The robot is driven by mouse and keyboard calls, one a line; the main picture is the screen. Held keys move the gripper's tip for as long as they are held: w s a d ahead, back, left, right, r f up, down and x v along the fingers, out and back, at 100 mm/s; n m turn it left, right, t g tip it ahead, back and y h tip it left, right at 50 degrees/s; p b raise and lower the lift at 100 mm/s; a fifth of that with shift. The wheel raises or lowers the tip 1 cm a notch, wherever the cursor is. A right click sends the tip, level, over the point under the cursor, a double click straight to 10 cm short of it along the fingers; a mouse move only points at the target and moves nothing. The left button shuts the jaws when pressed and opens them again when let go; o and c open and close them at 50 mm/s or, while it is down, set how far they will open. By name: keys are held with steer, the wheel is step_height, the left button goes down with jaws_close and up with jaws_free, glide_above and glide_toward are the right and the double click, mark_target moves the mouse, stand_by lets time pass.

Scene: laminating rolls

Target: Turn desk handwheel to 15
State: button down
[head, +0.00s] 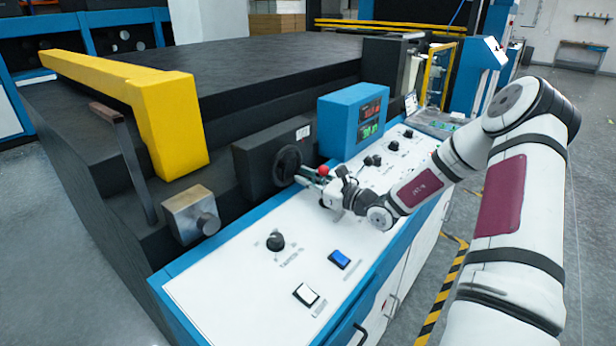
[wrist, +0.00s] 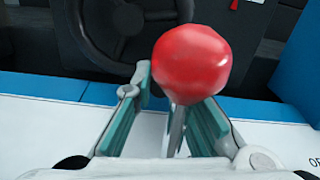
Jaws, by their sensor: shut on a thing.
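The desk handwheel (head: 288,165) is a black spoked wheel on the front of a dark box. In the wrist view the handwheel (wrist: 118,28) is at the upper left, partly cut off. A red ball knob (wrist: 191,64) on a thin metal stem is in front of and to the right of the wheel; the red knob (head: 323,170) also shows in the head view. The knob hides the right fingertip. Whether the handle belongs to the wheel cannot be told.
A blue display box (head: 350,118) with red and green digits, too small to read, stands right of the wheel. The white control panel (head: 240,290) carries knobs and switches. A yellow bar (head: 130,90) and metal block (head: 192,213) are at the left.

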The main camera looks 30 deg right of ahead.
steer(key=shift+m, duration=0.3)
steer(key=c, duration=1.6)
jaws_free()
steer(key=shift+f, duration=0.1)
steer(key=shift+s, duration=0.1)
steer(key=v, duration=1.1)
steer(key=shift+s+d, duration=0.1)
steer(key=shift+s, duration=0.3)
